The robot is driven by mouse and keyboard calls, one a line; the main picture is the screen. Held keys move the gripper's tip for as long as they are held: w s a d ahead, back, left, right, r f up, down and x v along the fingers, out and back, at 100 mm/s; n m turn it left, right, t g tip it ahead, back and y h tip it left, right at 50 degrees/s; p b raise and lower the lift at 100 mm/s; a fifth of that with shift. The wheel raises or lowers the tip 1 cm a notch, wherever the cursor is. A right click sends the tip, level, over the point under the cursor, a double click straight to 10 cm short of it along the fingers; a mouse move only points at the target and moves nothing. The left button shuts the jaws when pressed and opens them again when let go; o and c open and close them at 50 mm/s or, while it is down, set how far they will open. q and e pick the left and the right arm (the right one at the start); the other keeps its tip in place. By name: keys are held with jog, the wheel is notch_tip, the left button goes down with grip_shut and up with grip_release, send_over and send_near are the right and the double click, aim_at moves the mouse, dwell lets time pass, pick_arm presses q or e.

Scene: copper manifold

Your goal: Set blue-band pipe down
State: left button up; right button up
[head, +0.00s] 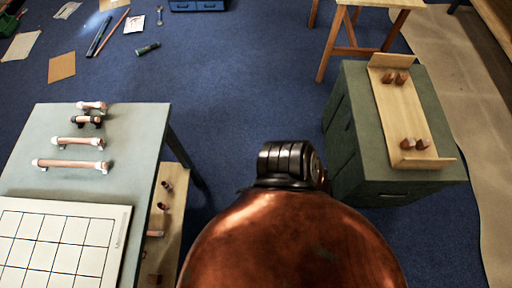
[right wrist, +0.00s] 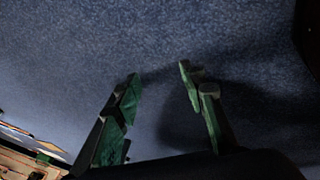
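Several copper pipes lie on the pale grey table at the left of the head view: a long pipe (head: 70,164) nearest, a shorter pipe (head: 78,141) behind it, a short dark-ended piece (head: 86,121) and another short pipe (head: 92,105) at the back. They have pale or dark ends and appear to rest on small supports. I cannot make out a blue band on any of them. My right gripper (right wrist: 161,82) shows in the right wrist view, its green-padded fingers apart with nothing between them, above blue carpet. My left gripper is in neither view.
The table (head: 139,125) holds a white gridded board (head: 122,222) in front. A wooden shelf with small copper fittings (head: 163,207) is beside and below it. A green cabinet (head: 348,110) at right carries a wooden tray (head: 393,113) with copper fittings.

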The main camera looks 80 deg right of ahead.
jog(key=s+a+f+m+g, duration=0.2)
jog(key=s+a, duration=0.1)
jog(key=s, duration=0.7)
jog(key=s+a+f+m+g+y, duration=0.1)
jog(key=s+a+f+m+g, duration=0.1)
jog(key=s, duration=0.8)
jog(key=shift+a+f+m+g, duration=0.4)
jog(key=shift+a+f, duration=0.3)
jog(key=shift+f, duration=0.1)
jog(key=shift+w, duration=0.1)
